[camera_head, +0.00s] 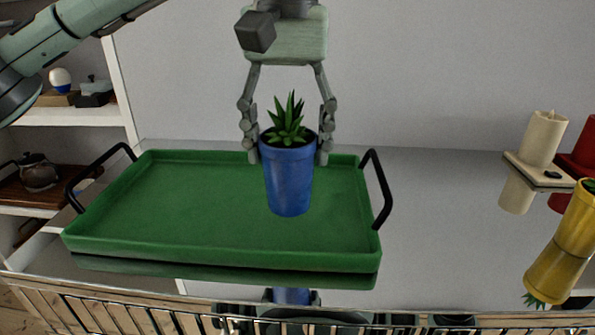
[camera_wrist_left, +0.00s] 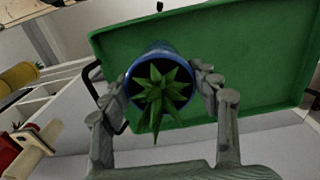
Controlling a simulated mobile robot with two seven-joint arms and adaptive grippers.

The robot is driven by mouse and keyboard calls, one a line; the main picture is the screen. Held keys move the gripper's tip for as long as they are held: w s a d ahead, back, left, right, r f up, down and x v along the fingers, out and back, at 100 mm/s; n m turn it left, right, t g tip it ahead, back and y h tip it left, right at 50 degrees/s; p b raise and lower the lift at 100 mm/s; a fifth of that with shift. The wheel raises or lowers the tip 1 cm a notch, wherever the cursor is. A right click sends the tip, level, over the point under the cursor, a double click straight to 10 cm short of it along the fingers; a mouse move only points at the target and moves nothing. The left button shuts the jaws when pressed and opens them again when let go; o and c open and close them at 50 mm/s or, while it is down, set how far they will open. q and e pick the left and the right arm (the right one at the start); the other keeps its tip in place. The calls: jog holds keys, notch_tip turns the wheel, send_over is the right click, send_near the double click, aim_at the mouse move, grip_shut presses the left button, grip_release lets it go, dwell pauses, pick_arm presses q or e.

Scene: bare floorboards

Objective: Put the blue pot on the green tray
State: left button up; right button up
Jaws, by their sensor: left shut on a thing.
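The blue pot (camera_head: 288,182) holds a spiky green plant and is upright. My left gripper (camera_head: 289,150) comes down from above and is shut on the pot, one finger on each side of its rim. In the head view the pot appears in front of the right half of the green tray (camera_head: 190,245), which has black handles at both ends. I cannot tell for certain whether the pot's base touches the tray. In the left wrist view the pot (camera_wrist_left: 160,70) sits between the fingers, with the tray (camera_wrist_left: 250,60) behind it. My right gripper is not in view.
To the right are a cream candle (camera_head: 543,138) on a holder, a red object (camera_head: 580,148) and a yellow pot (camera_head: 575,225). Shelves with a teapot (camera_head: 40,172) are at left. The tray's left half is clear.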

aim_at(301, 174)
pick_arm(q)
jog(key=shift+w+d+f, duration=0.35)
jog(key=shift+w+d, duration=0.15)
jog(key=shift+w, duration=0.05)
jog(key=shift+w+d+f, duration=0.3)
jog(key=shift+w+f, duration=0.05)
jog(key=shift+f, duration=1.9)
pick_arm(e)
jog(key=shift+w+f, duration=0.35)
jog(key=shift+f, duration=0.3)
pick_arm(q)
jog(key=shift+f, duration=0.2)
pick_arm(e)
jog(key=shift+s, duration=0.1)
pick_arm(q)
jog(key=o, duration=1.4)
jog(key=shift+o, duration=0.8)
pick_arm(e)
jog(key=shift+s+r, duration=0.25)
